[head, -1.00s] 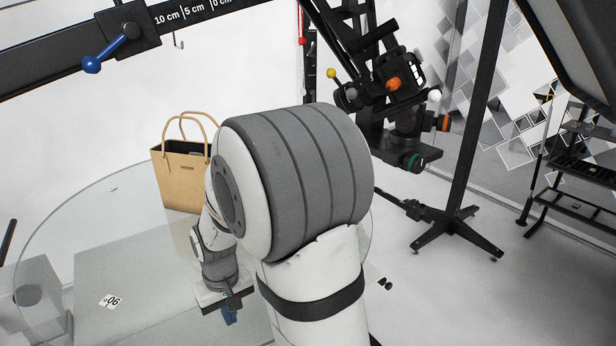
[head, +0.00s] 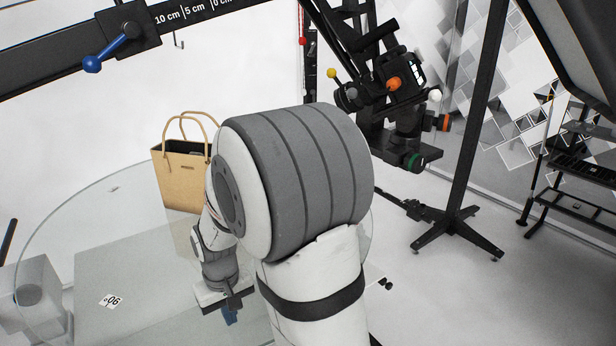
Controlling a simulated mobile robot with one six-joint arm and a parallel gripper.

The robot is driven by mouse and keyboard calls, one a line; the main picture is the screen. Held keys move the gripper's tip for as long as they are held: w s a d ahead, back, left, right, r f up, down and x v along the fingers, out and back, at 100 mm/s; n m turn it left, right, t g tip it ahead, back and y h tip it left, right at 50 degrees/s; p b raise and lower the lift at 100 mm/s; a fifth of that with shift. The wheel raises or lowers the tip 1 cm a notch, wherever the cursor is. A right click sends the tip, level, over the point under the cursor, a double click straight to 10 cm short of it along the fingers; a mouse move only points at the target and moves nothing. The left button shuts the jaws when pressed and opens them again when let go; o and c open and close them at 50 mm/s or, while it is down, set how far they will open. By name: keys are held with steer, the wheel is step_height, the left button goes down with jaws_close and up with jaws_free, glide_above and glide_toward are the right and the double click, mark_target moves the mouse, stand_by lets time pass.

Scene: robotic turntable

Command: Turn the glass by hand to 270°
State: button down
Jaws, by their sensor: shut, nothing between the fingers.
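The round glass plate (head: 45,230) of the turntable lies at the lower left, seen through to a grey box-like base below. A white label reading 90° (head: 111,301) shows upside down at the lower left, within the plate's outline. A tan handbag (head: 182,175) with two handles stands upright near the plate's far side, its right edge partly hidden by my arm. My gripper (head: 231,316) points down at the lower middle, over the right part of the glass. Its blue fingertips look closed and empty. I cannot tell if they touch the glass. My arm hides the plate's right side.
A black beam with a blue-handled clamp (head: 105,58) crosses the upper left. A dark panel (head: 580,45) hangs at the upper right.

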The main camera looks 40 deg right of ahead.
mark_target(181, 338)
steer(key=shift+f+b, duration=0.6)
steer(key=shift+f, duration=0.2)
steer(key=shift+w+a+r, duration=0.1)
steer(key=shift+w+a, duration=0.15)
steer(key=shift+a, duration=0.65)
steer(key=shift+w+a+r, duration=0.1)
steer(key=shift+w+a, duration=0.1)
steer(key=shift+a, duration=0.7)
steer(key=shift+a, duration=0.1)
steer(key=shift+w+a+f, duration=0.15)
steer(key=shift+w+a, duration=0.15)
steer(key=shift+a, duration=0.55)
steer(key=shift+w+a+f, duration=0.1)
steer(key=shift+w+a, duration=0.15)
steer(key=shift+a, duration=0.6)
steer(key=shift+w+a, duration=0.3)
steer(key=shift+a, duration=0.55)
steer(key=shift+w+a, duration=0.3)
steer(key=shift+a, duration=0.5)
